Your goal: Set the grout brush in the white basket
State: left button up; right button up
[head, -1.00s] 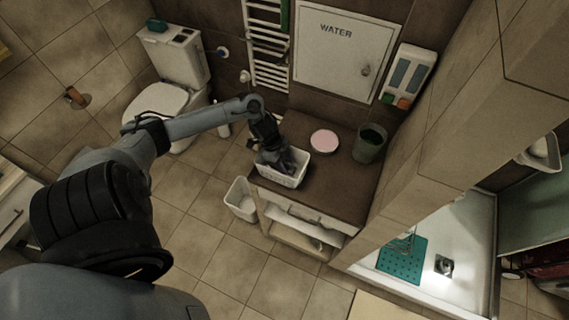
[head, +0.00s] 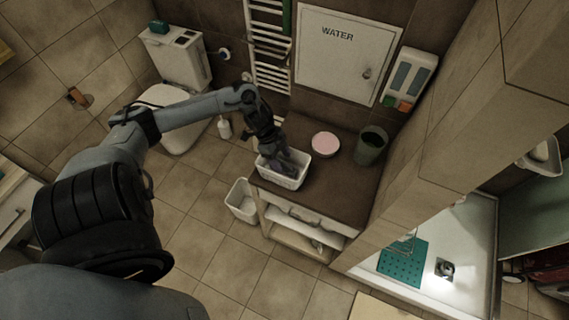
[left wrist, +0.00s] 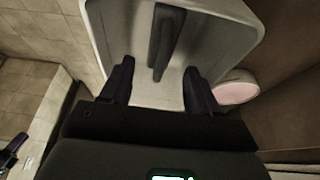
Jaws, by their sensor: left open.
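The white basket (head: 279,179) stands on the brown counter top, and its inside also shows in the left wrist view (left wrist: 222,22). A long dark grey piece, which looks like the grout brush (left wrist: 164,38), lies inside the basket. My left gripper (head: 283,163) reaches down over the basket in the head view. In the left wrist view its two dark fingers (left wrist: 159,68) are spread, one on each side of the brush's near end, with gaps between. The gripper hides part of the basket's inside in the head view.
On the counter (head: 334,190), a pink-topped round item (head: 325,144) and a dark grey cup (head: 370,147) stand right of the basket. A white bin (head: 240,200) stands on the floor beside the cabinet. A towel radiator (head: 270,50) is on the wall behind.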

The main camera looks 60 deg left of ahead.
pick_arm(q)
jog(key=v, duration=0.7)
jog(key=shift+r, duration=0.25)
